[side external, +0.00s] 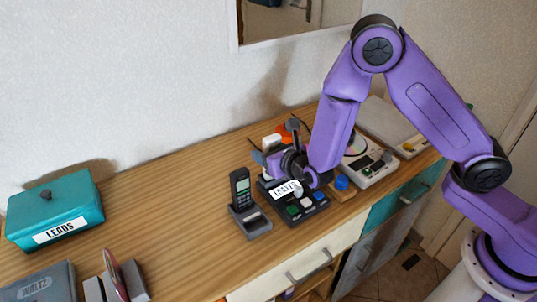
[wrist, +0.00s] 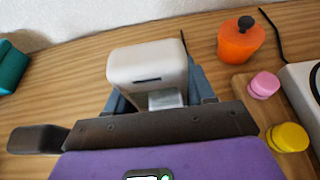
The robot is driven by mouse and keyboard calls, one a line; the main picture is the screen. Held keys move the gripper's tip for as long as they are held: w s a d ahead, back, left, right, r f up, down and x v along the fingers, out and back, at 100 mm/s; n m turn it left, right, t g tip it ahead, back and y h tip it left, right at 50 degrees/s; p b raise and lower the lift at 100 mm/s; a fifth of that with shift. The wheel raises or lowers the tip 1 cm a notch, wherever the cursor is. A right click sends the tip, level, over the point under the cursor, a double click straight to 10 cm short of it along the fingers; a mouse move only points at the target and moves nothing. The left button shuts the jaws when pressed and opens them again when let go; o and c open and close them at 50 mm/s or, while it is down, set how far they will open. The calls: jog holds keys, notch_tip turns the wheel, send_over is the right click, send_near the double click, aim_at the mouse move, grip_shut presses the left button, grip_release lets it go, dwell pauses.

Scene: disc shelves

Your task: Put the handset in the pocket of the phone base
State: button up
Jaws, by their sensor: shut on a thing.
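A dark handset with a keypad and small screen (side external: 240,184) stands upright, slightly tilted, at the back of a grey phone base (side external: 258,229). It appears seated in the base's pocket; its lower end is hidden. My gripper (side external: 267,158) is behind and to the right of the phone base, apart from the handset. It is shut on a white block with a dark slot, seen between the blue-grey fingers in the wrist view (wrist: 147,65). The block's lower part is hidden. The handset and phone base do not show in the wrist view.
A dark button panel (side external: 305,205) and a labelled box (side external: 285,189) lie below my gripper. An orange pot (wrist: 240,42), pink knob (wrist: 264,85) and yellow knob (wrist: 288,137) are to the right. A teal box (side external: 55,208) stands far left. The desk between is clear.

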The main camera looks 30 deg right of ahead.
jog(key=shift+f, duration=0.4)
jog(key=shift+f, duration=0.15)
jog(key=o, duration=1.1)
jog(key=shift+r, duration=0.2)
jog(key=v, duration=1.2)
